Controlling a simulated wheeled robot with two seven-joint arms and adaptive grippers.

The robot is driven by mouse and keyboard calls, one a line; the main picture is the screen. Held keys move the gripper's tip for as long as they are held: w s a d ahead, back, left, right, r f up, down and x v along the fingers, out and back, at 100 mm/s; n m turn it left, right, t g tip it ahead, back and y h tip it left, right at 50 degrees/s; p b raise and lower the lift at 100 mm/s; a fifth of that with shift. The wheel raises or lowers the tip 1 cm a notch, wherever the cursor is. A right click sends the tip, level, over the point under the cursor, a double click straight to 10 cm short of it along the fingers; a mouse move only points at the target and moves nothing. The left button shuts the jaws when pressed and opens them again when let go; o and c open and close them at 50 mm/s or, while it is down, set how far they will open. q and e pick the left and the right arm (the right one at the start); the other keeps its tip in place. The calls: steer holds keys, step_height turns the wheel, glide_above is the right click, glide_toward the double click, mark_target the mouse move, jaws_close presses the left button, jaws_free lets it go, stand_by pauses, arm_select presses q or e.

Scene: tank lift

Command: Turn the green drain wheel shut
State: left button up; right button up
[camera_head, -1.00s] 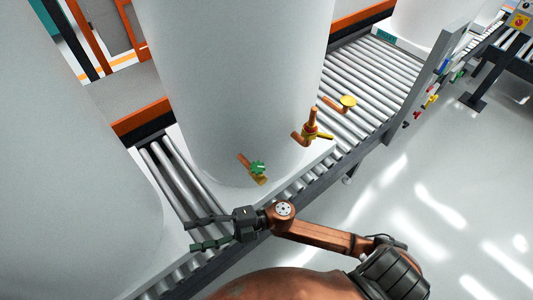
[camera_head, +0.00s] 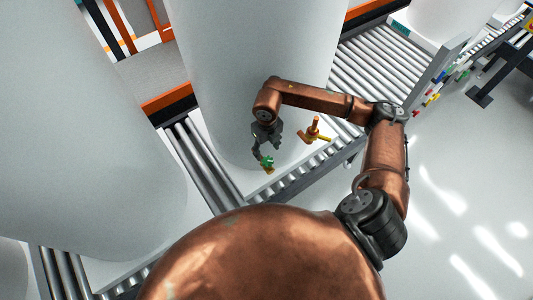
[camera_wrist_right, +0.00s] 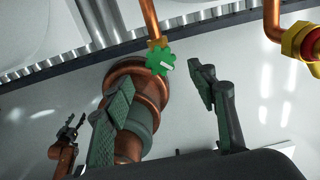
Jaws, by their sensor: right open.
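The green drain wheel (camera_head: 268,160) sits on a short copper pipe low on the front of the white tank (camera_head: 245,60). It also shows in the right wrist view (camera_wrist_right: 160,61), with a pale mark on its face. My right gripper (camera_head: 267,151) is open at the wheel. In the right wrist view its two fingers (camera_wrist_right: 162,82) stand apart to either side of the wheel's line, with the wheel just beyond the tips. I see no contact. Another dark gripper (camera_wrist_right: 70,130), seemingly my left one, is small at the lower left of that view.
A copper valve with a yellow handle (camera_head: 316,132) stands just right of the drain wheel; its fitting (camera_wrist_right: 300,42) shows at the wrist view's right edge. A roller conveyor (camera_head: 372,65) runs beneath the tank. Another white tank (camera_head: 90,120) stands at left.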

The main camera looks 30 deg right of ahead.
mark_target(267, 160)
step_height(267, 160, down, 7)
steer(key=shift+s+f+p, duration=0.1)
steer(key=shift+f+p, duration=0.1)
steer(key=shift+p, duration=0.2)
steer(key=shift+c, duration=0.6)
steer(key=c, duration=1)
steer(key=shift+c, duration=0.2)
steer(key=shift+m, duration=0.4)
steer(key=m, duration=0.3)
steer(key=shift+m, duration=2.5)
